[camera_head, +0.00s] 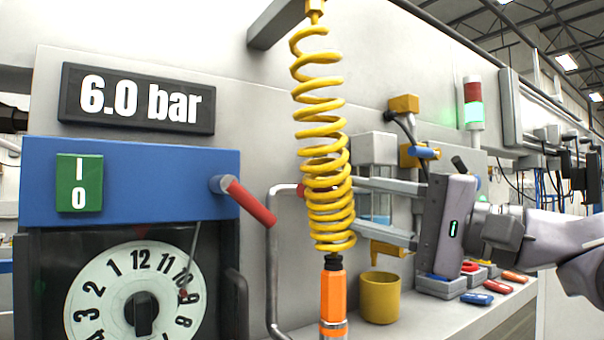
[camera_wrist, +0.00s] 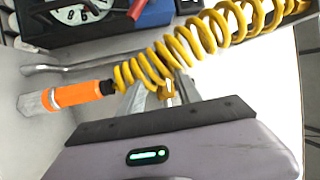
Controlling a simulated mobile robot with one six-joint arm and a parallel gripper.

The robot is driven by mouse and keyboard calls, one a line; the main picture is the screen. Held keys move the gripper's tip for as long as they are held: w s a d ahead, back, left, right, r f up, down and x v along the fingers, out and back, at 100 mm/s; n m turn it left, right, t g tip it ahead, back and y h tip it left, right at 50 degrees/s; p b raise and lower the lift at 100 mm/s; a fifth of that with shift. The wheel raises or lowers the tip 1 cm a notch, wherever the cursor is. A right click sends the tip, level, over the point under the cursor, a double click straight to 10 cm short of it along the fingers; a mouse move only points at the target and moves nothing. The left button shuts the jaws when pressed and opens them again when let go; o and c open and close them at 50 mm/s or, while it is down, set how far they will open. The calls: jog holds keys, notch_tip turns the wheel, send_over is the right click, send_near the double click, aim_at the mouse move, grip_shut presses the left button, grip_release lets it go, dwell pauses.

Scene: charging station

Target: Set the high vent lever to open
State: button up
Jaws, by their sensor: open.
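A lever with a red handle (camera_head: 250,203) sticks out from the upper right of the blue box (camera_head: 130,160), sloping down to the right. A red handle also shows at the top of the wrist view (camera_wrist: 138,9). Farther back is a yellow valve part (camera_head: 403,104) with a blue piece (camera_head: 424,152) below it. No label tells me which is the high vent lever. My gripper (camera_head: 354,203) points left with its fingers apart and nothing visibly held. Its fingertips end at the yellow coiled hose (camera_head: 322,170), which partly hides them; contact is unclear.
The coiled hose hangs from above with an orange tool (camera_head: 334,300) at its lower end; both cross the wrist view. A grey bent pipe (camera_head: 272,270) runs behind. A yellow cup (camera_head: 380,298) and small coloured parts stand on the bench (camera_head: 430,318).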

aim_at(320, 187)
jog(key=a, duration=0.1)
jog(key=w+a+r+p, duration=0.1)
jog(key=a, duration=0.1)
jog(key=w+a+r, duration=0.1)
jog(key=a, duration=0.1)
jog(key=shift+r+p, duration=0.1)
jog(key=shift+p, duration=0.3)
jog(key=x, duration=0.4)
jog(key=shift+w+f+p, duration=0.3)
jog(key=shift+w+p, duration=0.1)
jog(key=shift+a, duration=0.1)
jog(key=shift+s+r, duration=0.1)
jog(key=shift+s, duration=0.15)
jog(key=shift+w, duration=0.2)
jog(key=c, duration=0.4)
grip_shut()
